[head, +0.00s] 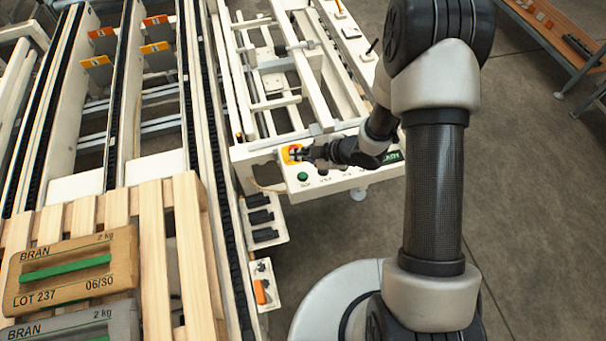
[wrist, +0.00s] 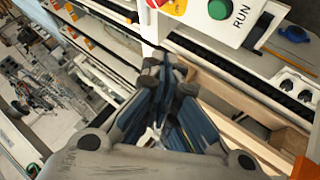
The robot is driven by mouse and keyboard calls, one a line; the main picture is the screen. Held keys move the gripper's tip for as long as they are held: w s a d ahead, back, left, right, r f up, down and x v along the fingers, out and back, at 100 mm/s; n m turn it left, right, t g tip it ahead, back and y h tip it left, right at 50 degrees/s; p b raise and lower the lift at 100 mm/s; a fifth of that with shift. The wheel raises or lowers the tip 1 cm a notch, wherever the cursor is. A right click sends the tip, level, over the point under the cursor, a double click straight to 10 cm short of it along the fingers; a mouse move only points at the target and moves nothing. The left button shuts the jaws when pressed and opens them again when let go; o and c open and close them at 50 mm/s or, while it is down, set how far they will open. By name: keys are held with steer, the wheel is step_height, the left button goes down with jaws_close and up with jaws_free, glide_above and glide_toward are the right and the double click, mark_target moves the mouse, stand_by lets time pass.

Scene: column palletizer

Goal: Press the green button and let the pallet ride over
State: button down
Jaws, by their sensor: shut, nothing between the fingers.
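The green button (head: 303,177) sits on the white control panel (head: 335,181). In the wrist view the green button (wrist: 218,9) is at the top edge beside the word RUN. My gripper (head: 306,153) is shut and empty, over the panel near the red and yellow stop button (head: 291,153), behind the green button in the head view. In the wrist view my fingertips (wrist: 166,68) are below and left of the green button, apart from it in the picture. The wooden pallet (head: 152,245) stands on the conveyor at lower left, bearing BRAN boxes (head: 70,268).
Black conveyor chains (head: 221,200) run along the pallet's side. Orange flaps (head: 156,47) stand between the rails farther back. A white frame (head: 270,82) stands behind the panel. A wooden bench (head: 560,35) is at far right. The floor (head: 535,200) at right is clear.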

mark_target(302, 177)
steer(key=shift+f+b, duration=3.35)
steer(key=shift+f, duration=1)
steer(key=shift+f, duration=0.1)
steer(key=shift+f+b, duration=0.3)
steer(key=shift+b, duration=0.1)
